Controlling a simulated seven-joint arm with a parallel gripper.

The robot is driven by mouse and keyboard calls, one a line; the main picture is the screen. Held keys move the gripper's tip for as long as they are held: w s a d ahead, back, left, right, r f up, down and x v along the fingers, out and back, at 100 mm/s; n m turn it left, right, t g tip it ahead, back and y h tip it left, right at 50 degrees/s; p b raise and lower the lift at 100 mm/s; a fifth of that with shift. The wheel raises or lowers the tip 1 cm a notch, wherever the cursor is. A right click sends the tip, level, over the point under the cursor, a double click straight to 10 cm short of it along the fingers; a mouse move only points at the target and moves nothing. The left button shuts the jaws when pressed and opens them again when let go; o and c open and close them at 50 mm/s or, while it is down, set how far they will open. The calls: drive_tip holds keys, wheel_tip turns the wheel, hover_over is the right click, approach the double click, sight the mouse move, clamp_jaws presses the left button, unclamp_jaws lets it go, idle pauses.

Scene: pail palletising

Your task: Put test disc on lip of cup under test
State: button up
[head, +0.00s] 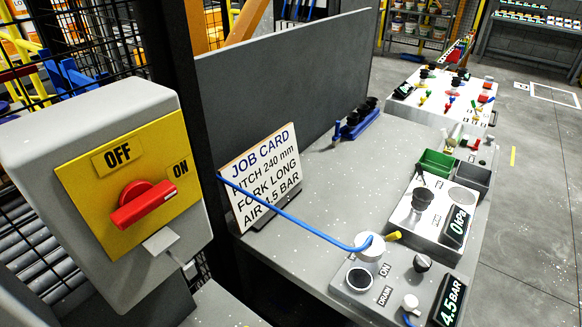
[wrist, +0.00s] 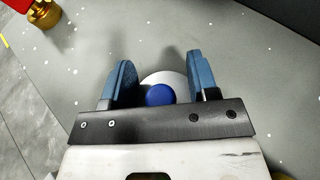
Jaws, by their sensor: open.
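A white disc with a round blue knob (wrist: 160,95), which looks like the test disc, lies on the grey speckled surface in the wrist view. My gripper (wrist: 159,62) is open, with one blue finger on each side of the knob and visible gaps to both. The height of the fingers above the disc is hard to tell. In the head view a black cup (head: 422,198), likely the cup under test, stands upright on a white panel (head: 408,222) beside a 0 kPa display (head: 458,226). I cannot make out my gripper or the disc in the head view.
A blue hose (head: 300,222) crosses the bench to a white fitting near the 4.5 BAR display (head: 449,300). A job card (head: 264,176), a blue rack of black cups (head: 358,122) and green and grey bins (head: 436,163) stand around. A brass part (wrist: 58,14) shows at upper left in the wrist view.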

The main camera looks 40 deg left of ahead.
idle(0.5)
clamp_jaws()
drive_tip(key=shift+r, duration=0.75)
wheel_tip(320, 180, up, 2)
drive_tip(key=shift+r, duration=0.15)
drive_tip(key=w+d+r, duration=0.1)
drive_tip(key=w+d, duration=0.1)
drive_tip(key=d, duration=1.4)
drive_tip(key=shift+r, duration=0.1)
drive_tip(key=shift+w+a, duration=0.1)
drive_tip(key=shift+w, duration=0.05)
